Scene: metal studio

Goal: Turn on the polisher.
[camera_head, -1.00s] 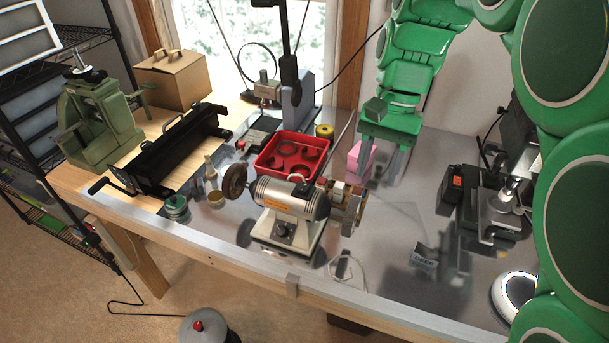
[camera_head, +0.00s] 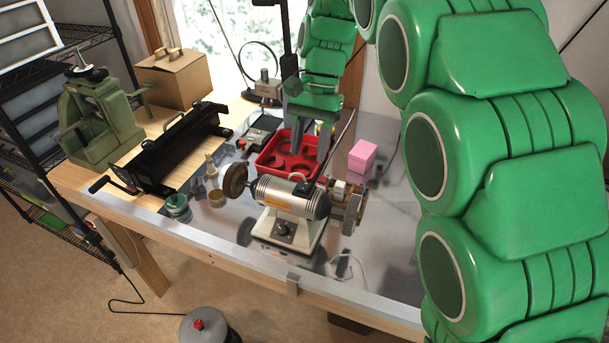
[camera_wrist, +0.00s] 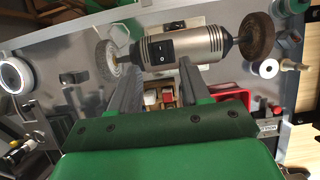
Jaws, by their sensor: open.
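The polisher (camera_head: 290,198) stands on the metal worktop near the front edge. It has a silver cylindrical motor on a pale base, a dark brown wheel on its left and a lighter wheel on its right. A dark knob shows on the base front. In the wrist view the polisher motor (camera_wrist: 190,50) lies across the top, with a black rocker switch (camera_wrist: 166,51) marked with a circle on its body. My gripper (camera_head: 309,150) is open and points down, behind and above the motor. In the wrist view its fingers (camera_wrist: 158,78) are spread just short of the motor, apparently empty.
A red tray (camera_head: 270,160) sits behind the polisher, partly hidden by my gripper. A pink block (camera_head: 362,158) stands to its right. Small jars (camera_head: 177,208) and a black machine (camera_head: 180,150) are at left. My green arm covers the right side.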

